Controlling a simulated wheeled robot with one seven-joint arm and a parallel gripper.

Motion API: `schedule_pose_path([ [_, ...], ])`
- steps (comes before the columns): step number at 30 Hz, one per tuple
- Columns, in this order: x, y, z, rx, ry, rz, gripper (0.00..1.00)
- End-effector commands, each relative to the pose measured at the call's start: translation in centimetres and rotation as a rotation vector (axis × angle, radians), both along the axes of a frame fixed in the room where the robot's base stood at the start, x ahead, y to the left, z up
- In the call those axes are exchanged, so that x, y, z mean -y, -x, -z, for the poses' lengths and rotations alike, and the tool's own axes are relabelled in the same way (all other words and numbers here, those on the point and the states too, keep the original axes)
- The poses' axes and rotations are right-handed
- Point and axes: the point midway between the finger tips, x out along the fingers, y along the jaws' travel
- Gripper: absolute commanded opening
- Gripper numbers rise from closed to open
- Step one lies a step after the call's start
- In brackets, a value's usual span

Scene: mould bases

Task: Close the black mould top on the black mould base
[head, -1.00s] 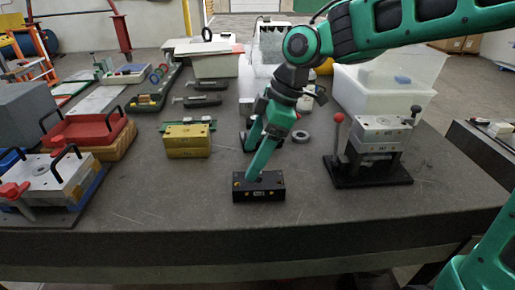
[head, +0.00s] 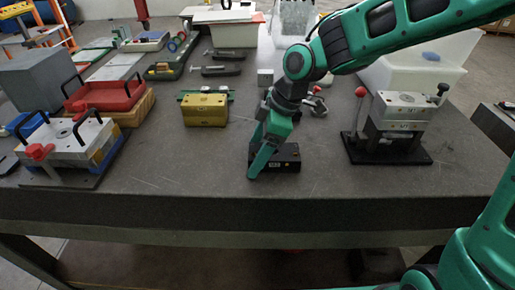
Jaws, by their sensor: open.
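One black mould block (head: 287,161) with a small pale label on its front face lies flat near the front edge of the table, at the middle of the head view. I cannot tell whether it is the mould base, the mould top, or both together. My gripper (head: 257,168) is open and points down at the block's left end, covering that part of it. Whether the fingers touch the block is unclear. No second black mould half can be made out; my arm hides the area just behind the block.
A yellow block (head: 205,111) stands to the left behind. A grey mould on a black stand with a red-knobbed lever (head: 392,151) is at right. Another mould with black handles (head: 72,150) and a red tray (head: 104,96) are at left. The table front (head: 160,185) is clear.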

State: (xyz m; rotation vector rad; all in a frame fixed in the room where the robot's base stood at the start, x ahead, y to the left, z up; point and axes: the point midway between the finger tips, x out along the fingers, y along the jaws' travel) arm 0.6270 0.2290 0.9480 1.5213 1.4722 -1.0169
Motion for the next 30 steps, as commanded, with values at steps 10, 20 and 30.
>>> schedule_pose_path([
  [10, 0.0, 0.0, 0.0, 0.0, 0.0, 0.001, 0.07],
  [20, 0.0, -0.1, -0.5, 0.002, -0.001, 0.001, 0.05],
  [30, 0.0, -0.1, -1.6, 0.002, -0.001, 0.001, 0.05],
])
